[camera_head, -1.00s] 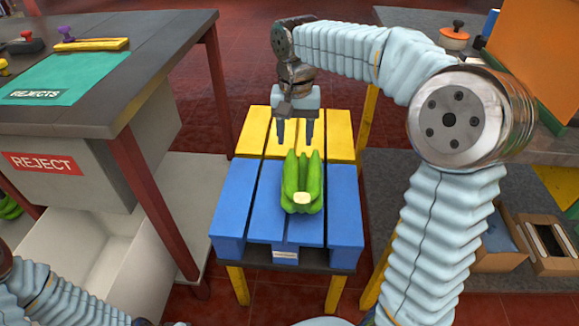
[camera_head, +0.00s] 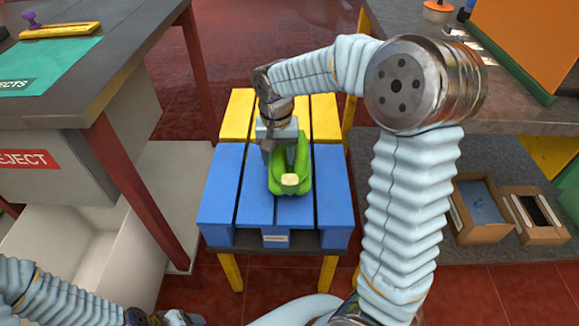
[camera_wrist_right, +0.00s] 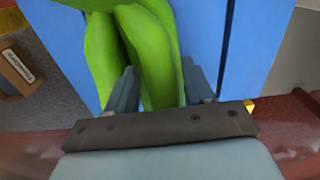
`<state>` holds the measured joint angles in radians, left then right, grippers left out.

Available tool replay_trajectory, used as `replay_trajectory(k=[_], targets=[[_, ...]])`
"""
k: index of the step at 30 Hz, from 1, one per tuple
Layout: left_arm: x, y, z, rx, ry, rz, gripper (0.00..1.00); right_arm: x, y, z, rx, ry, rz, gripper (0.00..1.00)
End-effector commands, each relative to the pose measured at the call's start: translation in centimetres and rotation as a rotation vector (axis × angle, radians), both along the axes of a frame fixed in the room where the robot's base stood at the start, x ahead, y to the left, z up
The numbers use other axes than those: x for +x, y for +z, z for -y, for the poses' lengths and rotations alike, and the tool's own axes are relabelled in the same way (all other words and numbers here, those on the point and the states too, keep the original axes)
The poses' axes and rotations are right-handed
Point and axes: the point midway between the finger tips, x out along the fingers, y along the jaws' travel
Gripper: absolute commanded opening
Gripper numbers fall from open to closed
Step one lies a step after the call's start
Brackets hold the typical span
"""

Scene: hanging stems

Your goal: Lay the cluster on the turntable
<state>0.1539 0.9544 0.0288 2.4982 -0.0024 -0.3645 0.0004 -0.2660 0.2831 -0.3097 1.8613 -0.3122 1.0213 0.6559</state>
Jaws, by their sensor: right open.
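The cluster (camera_head: 291,183) is a bunch of green bananas with a pale cut end. It lies on a small slatted table (camera_head: 220,205), blue at the front and yellow at the back. I see no separate turntable. My right gripper (camera_head: 279,158) is open, low over the back of the cluster. In the right wrist view its two fingers (camera_wrist_right: 158,84) stand on either side of part of the green cluster (camera_wrist_right: 150,45). Whether they touch it I cannot tell. My left gripper (camera_head: 165,318) shows only partly at the bottom edge, and its jaws are unclear.
A dark bench (camera_head: 120,55) with a green rejects mat (camera_head: 45,68) stands at the left, with a white bin (camera_head: 80,250) below. At the right are a grey counter (camera_head: 530,118) with an orange box (camera_head: 530,40) and open cartons (camera_head: 483,205) lower down.

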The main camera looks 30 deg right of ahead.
Motion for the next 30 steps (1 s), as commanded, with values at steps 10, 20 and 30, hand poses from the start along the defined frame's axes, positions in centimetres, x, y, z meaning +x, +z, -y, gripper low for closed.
replay_trajectory(k=[10, 20, 30], targets=[[0.0, -0.01, 0.0, 0.0, 0.0, 0.0, 0.65, -0.01, -0.25, 0.01, 0.0, 0.0, 0.0, 0.37], [0.0, -0.01, 0.0, 0.0, 0.0, 0.0, 0.65, -0.03, -0.24, 0.01, 0.0, 0.0, -0.001, 0.0], [0.0, 0.02, 0.0, 0.0, 0.0, 0.0, 0.65, 0.01, -0.12, 0.0, 0.001, 0.0, 0.002, 0.0]])
